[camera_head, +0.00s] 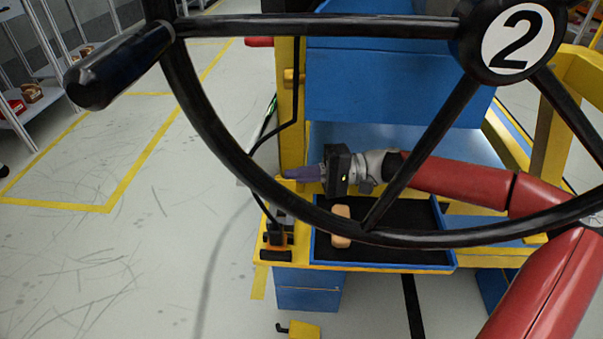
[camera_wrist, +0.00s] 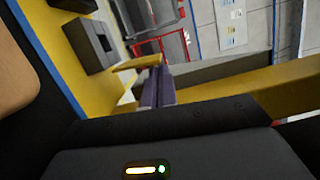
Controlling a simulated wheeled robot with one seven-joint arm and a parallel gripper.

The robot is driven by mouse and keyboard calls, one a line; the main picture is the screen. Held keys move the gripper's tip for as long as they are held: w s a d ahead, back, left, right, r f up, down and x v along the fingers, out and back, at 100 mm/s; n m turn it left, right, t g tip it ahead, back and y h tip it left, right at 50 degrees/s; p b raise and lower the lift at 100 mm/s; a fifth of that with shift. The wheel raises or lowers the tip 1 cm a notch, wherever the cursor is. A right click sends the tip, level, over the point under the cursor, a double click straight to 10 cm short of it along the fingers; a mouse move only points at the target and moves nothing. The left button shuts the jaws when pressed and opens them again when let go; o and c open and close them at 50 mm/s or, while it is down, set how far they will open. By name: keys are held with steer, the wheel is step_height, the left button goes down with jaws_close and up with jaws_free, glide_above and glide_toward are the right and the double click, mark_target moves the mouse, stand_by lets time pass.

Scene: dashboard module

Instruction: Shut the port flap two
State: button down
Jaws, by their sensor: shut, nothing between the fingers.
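My gripper (camera_head: 290,173) is shut and empty, with its purple fingers pointing left over the left end of the yellow ledge (camera_head: 268,228) in the head view. In the wrist view its fingers (camera_wrist: 154,88) are together. A thin yellow plate (camera_wrist: 137,63) shows just beyond the fingertips; it may be a port flap, and I cannot tell if the fingers touch it. A dark grey box with a square recess (camera_wrist: 91,43) sits on the yellow panel (camera_wrist: 52,45). No flap is clearly marked two; a "2" badge (camera_head: 517,38) is on the steering wheel.
The black steering wheel (camera_head: 222,134) crosses the head view in front of my arm. A blue-rimmed black tray (camera_head: 400,220) holds a tan block (camera_head: 341,225). A black cable (camera_head: 262,203) runs down to an orange-and-black unit (camera_head: 276,242). Open floor lies left.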

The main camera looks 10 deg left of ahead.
steer(key=shift+s+r+n, duration=0.15)
steer(key=shift+s+n, duration=0.25)
steer(key=shift+n, duration=0.3)
steer(key=shift+s+d+r+n+h, duration=0.15)
steer(key=shift+s+n+h, duration=0.25)
steer(key=shift+n, duration=0.4)
steer(key=s+n, duration=0.1)
steer(key=n, duration=0.1)
steer(key=s+n+t, duration=0.1)
steer(key=n, duration=0.1)
steer(key=shift+s+h+b, duration=0.1)
steer(key=shift+h+b, duration=0.3)
steer(key=s+n, duration=0.1)
steer(key=n+t+b, duration=0.1)
steer(key=n, duration=0.1)
steer(key=shift+s+f, duration=0.35)
steer(key=shift+s, duration=0.05)
steer(key=shift+s+f+n+t+h+b, duration=0.15)
steer(key=shift+s+f+n+t+b, duration=0.2)
steer(key=shift+n, duration=0.3)
steer(key=shift+s+f+n+t+h+b, duration=0.15)
steer(key=shift+s+n+t+b, duration=0.15)
steer(key=shift+n+b, duration=0.25)
steer(key=shift+d+r, duration=0.1)
